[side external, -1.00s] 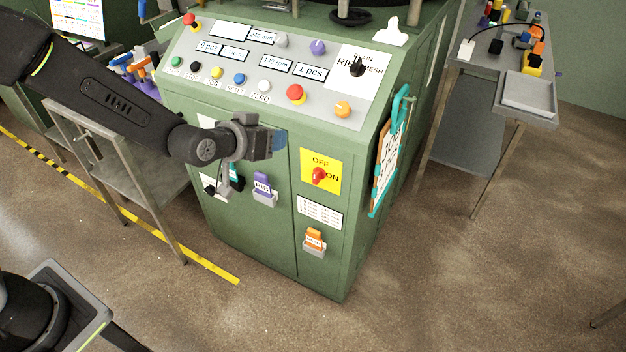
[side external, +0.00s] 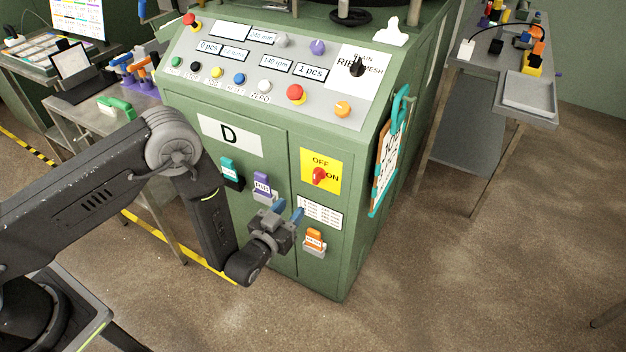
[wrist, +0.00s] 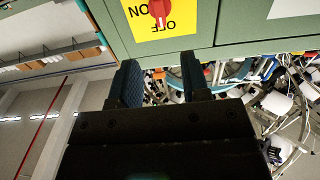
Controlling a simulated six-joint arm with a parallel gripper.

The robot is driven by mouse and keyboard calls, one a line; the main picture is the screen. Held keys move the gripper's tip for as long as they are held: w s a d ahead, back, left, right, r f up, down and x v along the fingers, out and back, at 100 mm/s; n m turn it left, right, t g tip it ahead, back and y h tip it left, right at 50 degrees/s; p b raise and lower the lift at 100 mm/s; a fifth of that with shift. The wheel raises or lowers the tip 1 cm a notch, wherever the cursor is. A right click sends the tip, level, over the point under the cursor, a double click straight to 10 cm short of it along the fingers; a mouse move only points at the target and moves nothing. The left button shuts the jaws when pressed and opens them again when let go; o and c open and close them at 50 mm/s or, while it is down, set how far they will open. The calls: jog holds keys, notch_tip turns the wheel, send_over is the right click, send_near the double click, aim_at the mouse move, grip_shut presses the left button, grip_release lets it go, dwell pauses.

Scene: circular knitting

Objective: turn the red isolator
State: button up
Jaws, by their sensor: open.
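The red isolator (side external: 319,176) is a small red knob on a yellow plate (side external: 309,160) marked OFF and ON, on the front of the green cabinet. In the side view its handle sits close to the word ON. In the wrist view the isolator (wrist: 158,10) shows at the top edge, upside down and partly cut off. My gripper (side external: 289,211) is below and left of the isolator in the side view, in front of the cabinet and apart from the knob. Its two blue fingers are open and empty, and they also show in the wrist view (wrist: 160,80).
An orange-tagged holder (side external: 314,241) is just below my gripper's right side, and a purple one (side external: 263,186) is to its left. A teal clipboard (side external: 388,150) hangs on the cabinet's right side. The sloped control panel (side external: 215,85) is above.

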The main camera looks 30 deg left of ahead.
aim_at(314, 178)
jog(key=w, duration=1.1)
jog(key=shift+w, duration=0.35)
jog(key=shift+c, duration=0.3)
grip_shut()
